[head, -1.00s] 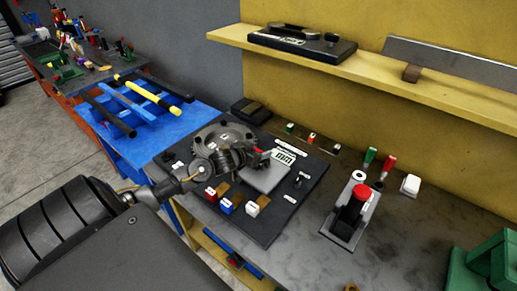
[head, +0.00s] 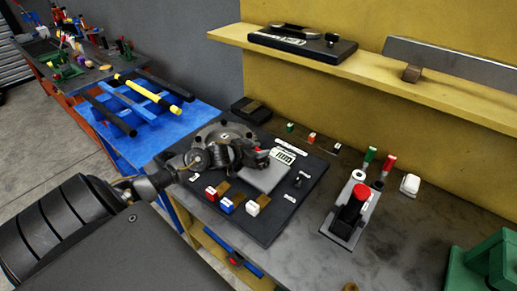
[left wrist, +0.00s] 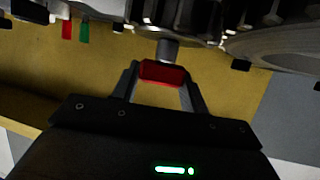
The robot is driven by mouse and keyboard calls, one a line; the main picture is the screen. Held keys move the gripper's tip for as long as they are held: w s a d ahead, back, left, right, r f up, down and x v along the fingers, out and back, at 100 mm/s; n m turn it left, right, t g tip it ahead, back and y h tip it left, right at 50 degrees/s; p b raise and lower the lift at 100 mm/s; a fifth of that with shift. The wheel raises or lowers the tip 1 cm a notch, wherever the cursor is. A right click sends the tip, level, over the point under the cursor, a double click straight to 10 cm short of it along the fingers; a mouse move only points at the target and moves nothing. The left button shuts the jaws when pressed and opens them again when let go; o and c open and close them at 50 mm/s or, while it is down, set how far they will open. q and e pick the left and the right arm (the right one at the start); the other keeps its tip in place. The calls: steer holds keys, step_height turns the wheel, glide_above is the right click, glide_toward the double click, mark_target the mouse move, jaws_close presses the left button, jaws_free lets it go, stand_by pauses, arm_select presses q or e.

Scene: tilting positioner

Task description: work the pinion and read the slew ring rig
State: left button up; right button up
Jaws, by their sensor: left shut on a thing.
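The slew ring rig stands on a dark board (head: 287,203) on the bench. Its toothed grey ring (head: 215,130) is partly hidden behind my left wrist. A small red grip (left wrist: 162,72) on a short metal shaft shows in the left wrist view, below dark gear teeth (left wrist: 185,12). My left gripper (left wrist: 162,82) is shut on this red grip, one finger on each side. In the head view my left gripper (head: 256,157) reaches over the ring from the left. A white panel with dark markings (head: 284,156) stands behind a grey plate (head: 264,177). My right gripper is not in view.
Red (head: 211,193), blue (head: 226,206) and white (head: 252,208) blocks line the board's front. A red-topped button box (head: 350,212) stands right, beside red and green handles. A yellow shelf (head: 360,75) runs above. Bare bench lies front right.

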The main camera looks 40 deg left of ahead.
arm_select(q)
steer(key=shift+a+m+g+h+b, duration=0.1)
steer(key=shift+m+g+h+b, duration=0.25)
steer(key=shift+m+h, duration=0.75)
steer(key=shift+h, duration=0.1)
steer(key=o, duration=1)
